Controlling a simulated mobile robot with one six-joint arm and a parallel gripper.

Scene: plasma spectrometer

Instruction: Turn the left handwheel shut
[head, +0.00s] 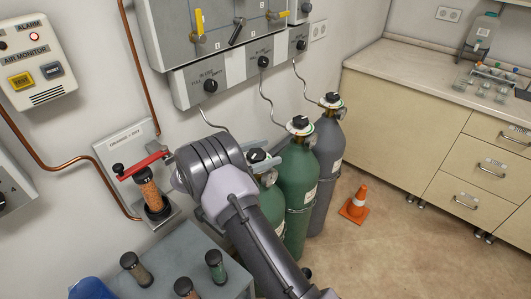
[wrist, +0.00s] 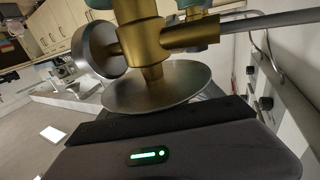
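Three gas cylinders stand against the wall in the head view, each with a black handwheel over a pale disc. The left cylinder (head: 268,181) is green and largely hidden behind my arm. Its black handwheel (head: 257,156) shows just right of my wrist. My gripper (head: 263,148) is at this handwheel, with pale finger parts near it. The wrist view shows a brass valve body (wrist: 151,42), a round gauge (wrist: 97,50) and a silver disc (wrist: 160,85) close to my gripper's dark housing. The finger contact is hidden, so I cannot tell whether they grip the wheel.
The middle green cylinder (head: 297,180) and grey cylinder (head: 328,150) stand close on the right. An orange cone (head: 355,204) is on the floor. A red-handled valve (head: 145,164) and a grey bench (head: 190,262) are to the left. Floor is clear right of the cone.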

